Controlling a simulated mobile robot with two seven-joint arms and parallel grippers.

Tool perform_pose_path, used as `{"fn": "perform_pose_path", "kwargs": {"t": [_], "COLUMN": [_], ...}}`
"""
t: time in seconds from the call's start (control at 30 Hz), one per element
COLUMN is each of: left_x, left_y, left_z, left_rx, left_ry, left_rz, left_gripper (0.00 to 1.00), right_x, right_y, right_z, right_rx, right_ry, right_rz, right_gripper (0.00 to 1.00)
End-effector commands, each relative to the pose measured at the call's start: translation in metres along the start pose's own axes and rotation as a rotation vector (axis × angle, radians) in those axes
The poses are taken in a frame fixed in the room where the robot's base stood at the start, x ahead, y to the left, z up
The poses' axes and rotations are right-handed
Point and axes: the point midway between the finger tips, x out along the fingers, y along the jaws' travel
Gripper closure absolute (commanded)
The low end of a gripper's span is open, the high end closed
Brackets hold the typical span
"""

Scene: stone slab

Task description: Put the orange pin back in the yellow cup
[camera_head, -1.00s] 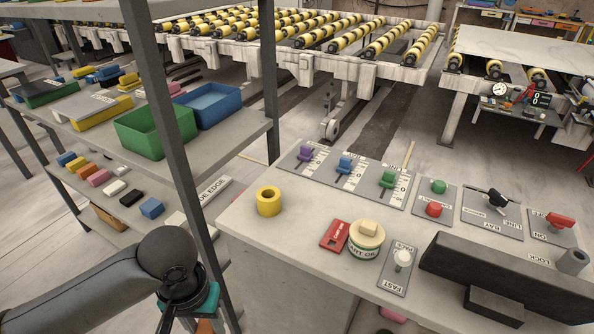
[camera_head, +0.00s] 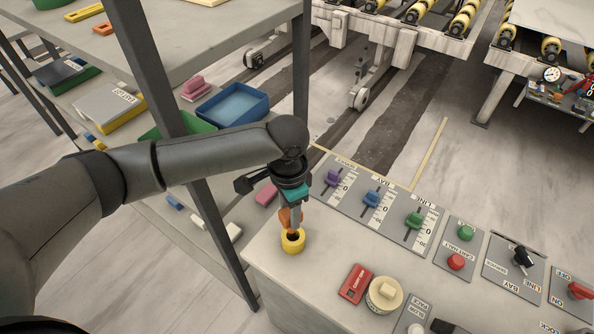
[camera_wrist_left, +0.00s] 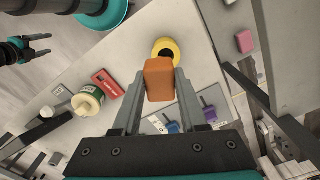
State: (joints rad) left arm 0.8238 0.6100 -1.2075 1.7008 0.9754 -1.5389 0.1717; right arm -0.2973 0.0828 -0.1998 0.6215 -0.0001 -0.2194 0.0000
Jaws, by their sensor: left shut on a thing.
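The orange pin (camera_head: 287,215) is held upright between the fingers of my left gripper (camera_head: 292,222). It also shows in the left wrist view (camera_wrist_left: 158,80) between the two grey fingertips (camera_wrist_left: 160,88). The yellow cup (camera_head: 292,243) stands at the left corner of the stone slab, directly below the pin in the head view. In the left wrist view the cup (camera_wrist_left: 164,42) shows just beyond the pin, its hole partly covered. I cannot tell whether the pin's lower end is inside the hole. My right gripper (camera_wrist_left: 40,47) is open and empty at the upper left of that view.
The slab (camera_head: 320,275) carries a red card (camera_head: 355,284), a round tin (camera_head: 385,295) and panels with purple (camera_head: 333,178), blue (camera_head: 371,198) and green (camera_head: 414,220) sliders. A grey shelf post (camera_head: 180,130) stands left of the slab, near my left arm.

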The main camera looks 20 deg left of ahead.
Motion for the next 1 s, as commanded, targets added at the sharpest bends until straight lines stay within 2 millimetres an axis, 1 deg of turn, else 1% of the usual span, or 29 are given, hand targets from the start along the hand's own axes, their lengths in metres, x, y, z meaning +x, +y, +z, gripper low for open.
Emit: {"fn": "perform_pose_path", "kwargs": {"t": [0.03, 0.1, 0.57, 0.67, 0.8, 0.83, 0.9, 1.0], "left_x": [-0.009, -0.012, -0.012, -0.013, -0.015, -0.014, -0.004, 0.005], "left_y": [-0.002, -0.003, -0.004, -0.004, -0.004, -0.004, -0.004, -0.004], "left_z": [-0.003, -0.004, -0.006, -0.005, -0.004, -0.004, -0.005, -0.004], "left_rx": [0.020, 0.040, 0.058, 0.058, 0.057, 0.057, 0.058, 0.057], "left_ry": [0.000, 0.001, 0.000, 0.000, -0.001, -0.001, 0.000, -0.001], "left_rz": [-0.003, -0.005, -0.006, -0.006, -0.005, -0.005, -0.005, -0.006], "left_gripper": [1.00, 1.00, 1.00, 1.00, 1.00, 1.00, 1.00, 1.00], "right_x": [-0.009, -0.012, -0.014, -0.017, -0.026, -0.028, -0.021, -0.018], "right_y": [0.000, 0.000, -0.001, -0.001, -0.002, -0.003, -0.003, -0.004], "right_z": [0.000, 0.000, 0.005, 0.004, 0.003, 0.003, 0.003, 0.003], "right_rx": [0.000, 0.000, 0.001, 0.001, 0.001, 0.002, 0.002, 0.002], "right_ry": [-0.001, -0.002, -0.010, -0.010, -0.010, -0.009, -0.009, -0.008], "right_rz": [0.000, 0.000, -0.002, -0.002, -0.004, -0.004, -0.005, -0.006], "right_gripper": [0.30, 0.30, 0.30, 0.30, 0.30, 0.30, 0.30, 0.30]}}
